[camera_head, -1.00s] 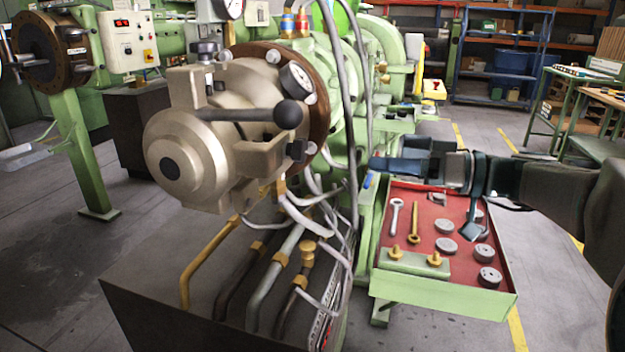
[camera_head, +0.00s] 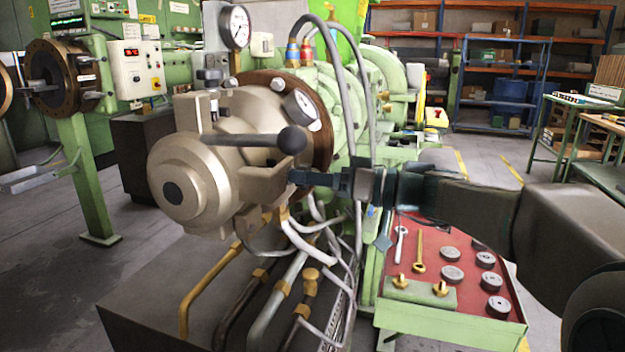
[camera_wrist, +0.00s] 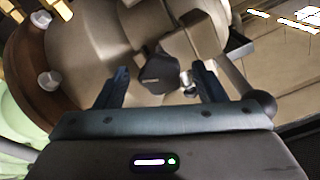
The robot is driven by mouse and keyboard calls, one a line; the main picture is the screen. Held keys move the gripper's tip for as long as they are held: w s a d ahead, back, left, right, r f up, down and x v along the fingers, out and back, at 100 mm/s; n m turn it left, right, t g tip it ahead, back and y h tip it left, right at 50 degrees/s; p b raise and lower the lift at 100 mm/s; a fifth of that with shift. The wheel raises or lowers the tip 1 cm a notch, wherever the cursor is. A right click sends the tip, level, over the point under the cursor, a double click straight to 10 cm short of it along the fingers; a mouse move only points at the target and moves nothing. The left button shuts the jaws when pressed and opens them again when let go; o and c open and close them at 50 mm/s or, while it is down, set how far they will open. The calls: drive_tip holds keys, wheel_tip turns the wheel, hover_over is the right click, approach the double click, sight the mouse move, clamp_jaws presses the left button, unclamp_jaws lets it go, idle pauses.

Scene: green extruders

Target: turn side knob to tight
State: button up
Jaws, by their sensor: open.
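The side knob (camera_wrist: 160,72) is a dark, rounded knob on the side of the beige extruder head (camera_head: 192,180). In the wrist view it sits between the two blue fingers of my gripper (camera_wrist: 162,86), with a gap showing on each side. My gripper is open and does not grip it. In the head view my gripper (camera_head: 298,178) is at the right side of the extruder head, below the black ball-ended lever (camera_head: 290,140), and its fingertips hide the knob. Whether the knob stands tight or loose cannot be told.
Grey hoses (camera_head: 372,80) hang in front of the green machine near my wrist. A red-topped tray (camera_head: 430,262) with tools and round weights stands at lower right.

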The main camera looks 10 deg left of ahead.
drive_tip(key=shift+a, duration=0.2)
drive_tip(key=c, duration=1)
drive_tip(key=shift+m, duration=0.4)
drive_tip(key=shift+r+m+p, duration=0.1)
drive_tip(key=shift+m+p, duration=0.4)
drive_tip(key=shift+m, duration=5.6)
drive_tip(key=shift+o, duration=0.2)
